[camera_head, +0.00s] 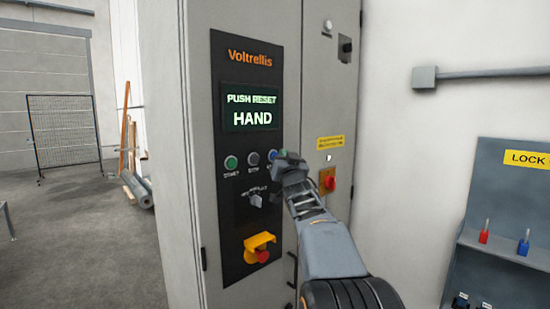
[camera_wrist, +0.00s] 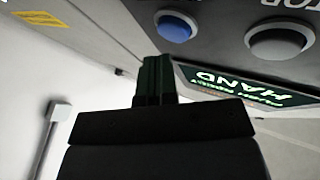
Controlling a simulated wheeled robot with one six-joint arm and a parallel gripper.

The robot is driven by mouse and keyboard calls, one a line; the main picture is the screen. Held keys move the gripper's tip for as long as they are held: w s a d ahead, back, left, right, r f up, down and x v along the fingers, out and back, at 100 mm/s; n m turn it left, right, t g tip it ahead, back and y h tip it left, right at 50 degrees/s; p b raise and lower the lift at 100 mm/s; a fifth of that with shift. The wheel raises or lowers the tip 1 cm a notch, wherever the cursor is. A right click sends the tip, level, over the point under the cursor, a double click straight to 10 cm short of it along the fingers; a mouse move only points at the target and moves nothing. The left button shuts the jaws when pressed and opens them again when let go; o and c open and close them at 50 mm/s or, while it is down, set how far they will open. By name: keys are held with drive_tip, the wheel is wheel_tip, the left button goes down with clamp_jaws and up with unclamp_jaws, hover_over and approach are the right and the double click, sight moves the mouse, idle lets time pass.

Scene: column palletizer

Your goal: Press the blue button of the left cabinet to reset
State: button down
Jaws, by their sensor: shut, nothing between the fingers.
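The left cabinet (camera_head: 160,140) carries a dark panel marked "Voltrellis", with a lit display (camera_head: 250,108) reading "PUSH RESET HAND". Below the display sit a green button (camera_head: 231,162), a grey button (camera_head: 253,159) and a blue button (camera_head: 271,156), the blue one partly hidden by my gripper. My gripper (camera_head: 286,161) is shut and empty, just right of the blue button. In the wrist view the blue button (camera_wrist: 175,27) shows whole, with its pale ring, above and slightly right of the shut fingertips (camera_wrist: 154,65). I see no contact with it.
A selector knob (camera_head: 257,200) and a red emergency stop (camera_head: 262,256) under a yellow guard sit lower on the panel. A red switch (camera_head: 328,180) is on the right cabinet door. A lock board (camera_head: 500,210) hangs at right. Floor at left is open.

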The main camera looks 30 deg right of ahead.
drive_tip(key=shift+w, duration=0.2)
idle(0.4)
drive_tip(key=shift+w+a, duration=0.1)
drive_tip(key=shift+w, duration=0.15)
drive_tip(key=shift+w, duration=0.35)
idle(0.6)
drive_tip(key=shift+s, duration=0.2)
idle(0.3)
drive_tip(key=shift+s+b, duration=0.4)
drive_tip(key=shift+s, duration=0.15)
drive_tip(key=shift+s+d, duration=0.2)
drive_tip(key=shift+s, duration=0.65)
drive_tip(key=shift+s+d, duration=0.15)
drive_tip(key=shift+s, duration=0.65)
drive_tip(key=shift+s+d, duration=0.2)
drive_tip(key=shift+s, duration=0.65)
